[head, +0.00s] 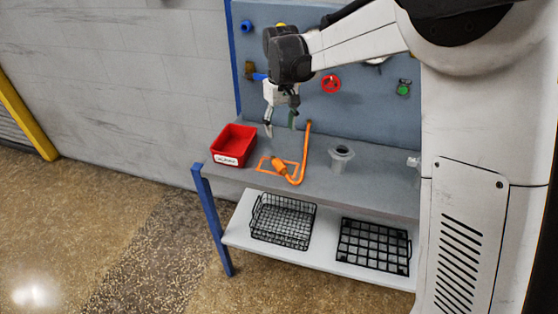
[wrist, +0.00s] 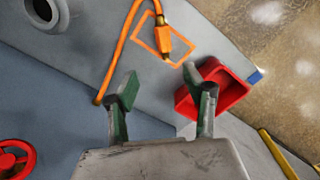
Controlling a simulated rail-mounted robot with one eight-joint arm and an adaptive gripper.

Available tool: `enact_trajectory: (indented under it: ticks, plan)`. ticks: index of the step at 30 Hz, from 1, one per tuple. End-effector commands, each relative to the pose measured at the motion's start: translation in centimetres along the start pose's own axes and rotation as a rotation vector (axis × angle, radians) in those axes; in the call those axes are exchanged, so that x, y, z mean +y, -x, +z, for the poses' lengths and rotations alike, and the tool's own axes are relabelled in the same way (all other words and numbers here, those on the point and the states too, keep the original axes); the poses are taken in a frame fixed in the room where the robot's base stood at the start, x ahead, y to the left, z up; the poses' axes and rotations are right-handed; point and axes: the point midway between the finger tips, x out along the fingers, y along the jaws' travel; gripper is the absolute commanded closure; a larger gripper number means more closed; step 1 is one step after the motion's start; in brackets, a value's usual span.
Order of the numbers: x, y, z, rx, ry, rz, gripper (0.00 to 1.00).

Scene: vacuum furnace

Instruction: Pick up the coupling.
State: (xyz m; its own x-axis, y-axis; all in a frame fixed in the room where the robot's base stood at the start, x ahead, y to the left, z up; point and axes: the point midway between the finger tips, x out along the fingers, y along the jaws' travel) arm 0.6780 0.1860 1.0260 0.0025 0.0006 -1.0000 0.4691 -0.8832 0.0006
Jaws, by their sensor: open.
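The coupling (head: 279,167) is the thick orange end piece of an orange hose, lying on the grey bench top within an orange outlined square. In the wrist view the coupling (wrist: 180,46) shows a brass-coloured collar where it meets the hose. My gripper (head: 280,126) hangs above the bench, fingers pointing down, behind the coupling and apart from it. In the wrist view my gripper (wrist: 160,82) has its two green-padded fingers spread with nothing between them. The coupling lies beyond the fingertips there, toward the top.
A red labelled bin (head: 234,145) stands left of the coupling. The orange hose (head: 306,150) runs back toward the blue panel. A grey flanged fitting (head: 341,158) stands to the right. A wire basket (head: 283,221) and a black grid tray (head: 374,247) sit on the lower shelf.

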Motion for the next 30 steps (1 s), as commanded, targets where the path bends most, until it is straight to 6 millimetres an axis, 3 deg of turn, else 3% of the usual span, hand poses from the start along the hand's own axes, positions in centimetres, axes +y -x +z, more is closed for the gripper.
enact_trajectory:
  ticks: [5, 15, 23, 30]
  plan:
    - [-0.1, -1.8, -0.2, -0.004, 0.003, -0.001, 0.54]
    - [-0.1, -7.6, -0.1, -0.003, 0.003, -0.001, 0.54]
    - [-0.2, -9.2, 0.1, -0.003, 0.003, -0.001, 0.54]
    - [-0.9, -12.3, 0.7, -0.003, 0.003, -0.001, 0.54]
